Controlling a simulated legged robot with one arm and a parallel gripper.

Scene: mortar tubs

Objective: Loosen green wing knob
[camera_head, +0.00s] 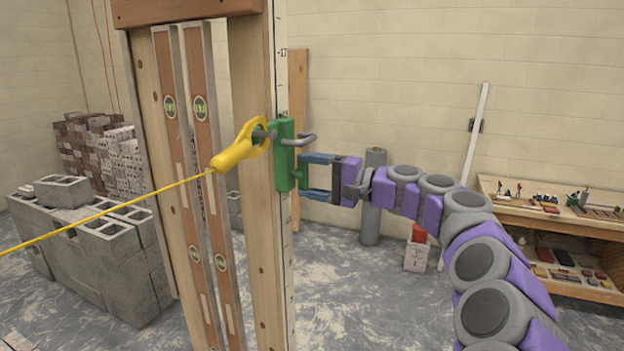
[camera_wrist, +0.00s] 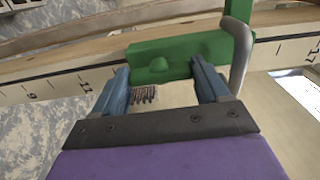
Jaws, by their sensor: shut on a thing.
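A green clamp body (camera_head: 284,150) sits on the edge of a wooden post with ruled markings. A green wing knob (camera_head: 302,178) stands at its lower right side. The fingertips' exact contact is partly hidden.
A grey bent hook (camera_head: 300,140) projects from the clamp above my gripper. A yellow line holder (camera_head: 240,150) hangs on the clamp's left, its string (camera_head: 100,214) running taut left. A workbench (camera_head: 550,222) stands right. Concrete blocks (camera_head: 100,260) are stacked left.

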